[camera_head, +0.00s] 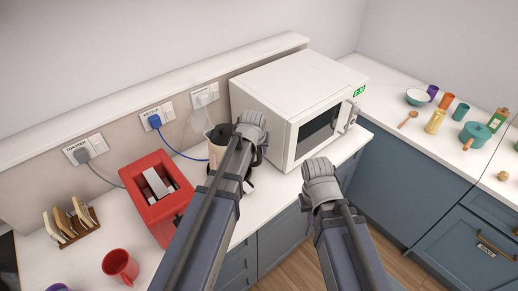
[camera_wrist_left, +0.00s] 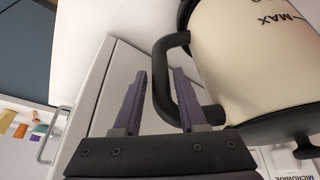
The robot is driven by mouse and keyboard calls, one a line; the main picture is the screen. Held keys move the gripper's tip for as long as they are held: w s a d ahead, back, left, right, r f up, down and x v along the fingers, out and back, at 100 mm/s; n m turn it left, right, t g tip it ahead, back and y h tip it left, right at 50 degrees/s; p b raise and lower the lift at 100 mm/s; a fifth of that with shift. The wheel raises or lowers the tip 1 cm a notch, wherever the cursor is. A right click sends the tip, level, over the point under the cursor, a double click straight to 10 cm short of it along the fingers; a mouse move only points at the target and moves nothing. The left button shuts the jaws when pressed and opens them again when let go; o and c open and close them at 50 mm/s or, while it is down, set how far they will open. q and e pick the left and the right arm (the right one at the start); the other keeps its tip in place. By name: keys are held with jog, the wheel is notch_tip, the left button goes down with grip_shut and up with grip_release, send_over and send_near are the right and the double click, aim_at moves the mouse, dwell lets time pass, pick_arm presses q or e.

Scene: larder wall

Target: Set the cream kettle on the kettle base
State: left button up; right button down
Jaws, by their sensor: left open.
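The cream kettle (camera_head: 215,150) with a black lid stands on the counter between the toaster and the microwave, partly hidden by my left arm. In the left wrist view its cream body (camera_wrist_left: 250,60) and black handle (camera_wrist_left: 163,85) are close. My left gripper (camera_head: 258,152) is at the handle. In the wrist view its jaws (camera_wrist_left: 160,72) are open, with the handle bar appearing between the fingers; contact cannot be told. The kettle base cannot be made out clearly. My right gripper (camera_head: 306,202) is in front of the microwave, its fingers mostly hidden.
A white microwave (camera_head: 290,95) stands right of the kettle. A red toaster (camera_head: 155,190), a toast rack (camera_head: 72,222) and a red mug (camera_head: 120,266) are to the left. A blue plug (camera_head: 155,121) sits in the socket labelled kettle. Bowls and cups stand on the right counter (camera_head: 400,132).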

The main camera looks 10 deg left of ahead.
pick_arm(q)
jog(key=p+v, duration=0.7)
jog(key=v, duration=0.1)
pick_arm(e)
notch_tip(320, 180, up, 8)
jog(key=shift+f, duration=0.2)
pick_arm(q)
jog(key=shift+s, duration=0.1)
jog(key=s+d+f+m+g+b, duration=0.1)
jog(key=s+d+f+b, duration=0.2)
jog(key=s, duration=0.3)
jog(key=s+d+f+m+g+y+b, duration=0.1)
jog(key=s+d+f+m+g+b, duration=0.1)
jog(key=s+f+b, duration=0.3)
jog(key=s+d+f+m+g+b, duration=0.2)
jog(key=s+d+f+b, duration=0.2)
jog(key=s, duration=0.5)
jog(key=shift+d+f, duration=0.15)
jog(key=shift+f, duration=0.7)
pick_arm(e)
notch_tip(320, 180, down, 12)
jog(key=shift+f, duration=0.1)
